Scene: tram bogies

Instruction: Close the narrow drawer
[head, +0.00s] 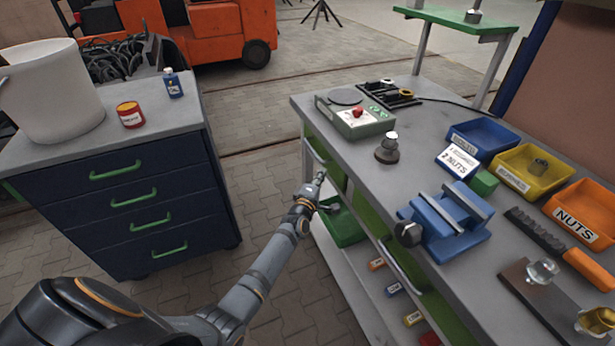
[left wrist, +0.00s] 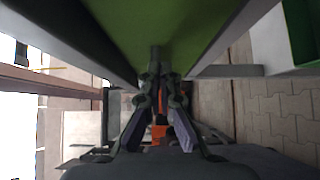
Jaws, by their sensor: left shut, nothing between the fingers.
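The grey workbench (head: 340,135) on the right has green drawer fronts under its top. The narrower front (head: 311,140), with a pale bar handle, is at the far end; a longer front (head: 432,308) with a bar handle is nearer me. How far the narrow drawer stands out is hard to tell. My left gripper (head: 319,180) is shut and empty, beside the bench just below and in front of the narrow front. In the left wrist view its fingers (left wrist: 159,85) are together below a green panel (left wrist: 155,25) with grey edges. My right gripper is not in view.
A green tray (head: 346,229) is below the bench top, close to my left gripper. Several small coloured boxes lie on the lower shelf (head: 345,285). A dark blue cabinet (head: 100,215) stands left, with paved floor (head: 268,190) between. A blue vise (head: 450,222) sits on the bench.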

